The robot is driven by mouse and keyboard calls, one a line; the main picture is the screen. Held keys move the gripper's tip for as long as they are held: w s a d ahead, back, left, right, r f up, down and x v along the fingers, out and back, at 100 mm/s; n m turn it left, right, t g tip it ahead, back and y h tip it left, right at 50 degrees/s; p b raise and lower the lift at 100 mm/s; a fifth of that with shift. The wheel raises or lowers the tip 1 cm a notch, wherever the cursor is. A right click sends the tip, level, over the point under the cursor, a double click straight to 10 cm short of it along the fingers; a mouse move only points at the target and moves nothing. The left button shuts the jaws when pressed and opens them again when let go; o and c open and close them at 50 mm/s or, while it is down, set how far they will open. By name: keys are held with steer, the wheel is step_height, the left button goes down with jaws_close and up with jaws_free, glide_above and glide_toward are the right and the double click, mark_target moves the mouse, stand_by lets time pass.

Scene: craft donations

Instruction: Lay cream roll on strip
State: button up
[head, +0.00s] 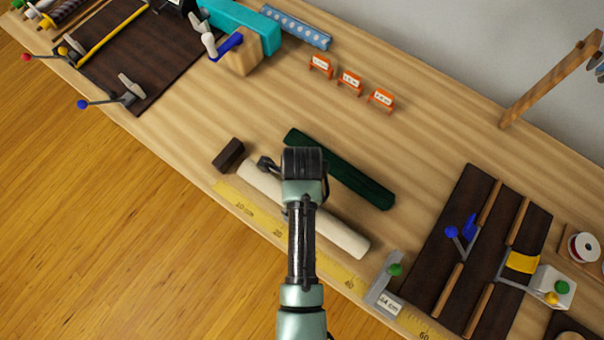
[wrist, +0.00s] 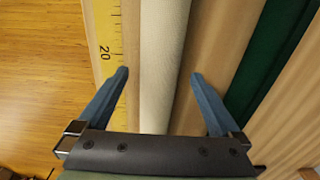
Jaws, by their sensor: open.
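The cream roll (head: 341,236) lies on the bench alongside the yellow measuring strip (head: 234,199), just behind it. The strip has printed numbers and runs along the front edge. My gripper (head: 279,187) is over the roll and hides its middle part in the head view. In the wrist view my gripper (wrist: 160,76) is open, one finger on each side of the cream roll (wrist: 163,50), with gaps on both sides. The left finger overlaps the measuring strip (wrist: 104,50) in that view. I cannot tell how far down the fingertips reach.
A dark green roll (head: 345,175) lies behind the cream roll. A small dark brown block (head: 229,154) sits by its left end. A grey stop with a green knob (head: 383,281) stands near its right end. Three orange label stands (head: 349,83) are further back.

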step_height(320, 180, up, 12)
steer(key=shift+r+p, duration=0.2)
steer(key=shift+p, duration=0.25)
stand_by(0.4)
steer(key=w+r+n+t, duration=0.7)
steer(key=w+r+t, duration=0.1)
steer(key=w+r, duration=0.55)
steer(key=w+r+n+t, duration=0.2)
steer(key=r+n+t, duration=0.1)
steer(key=r, duration=0.6)
steer(key=w+r+n+t, duration=0.3)
steer(key=r+t, duration=0.1)
steer(key=r, duration=0.6)
steer(key=s+r+n+t, duration=0.4)
steer(key=s+r, duration=0.1)
steer(key=r, duration=0.5)
steer(key=s+r+n+t, duration=0.4)
steer(key=r, duration=0.6)
steer(key=s+r+n+t, duration=0.4)
steer(key=s+r, duration=0.1)
steer(key=r, duration=0.5)
steer(key=shift+s+r, duration=0.3)
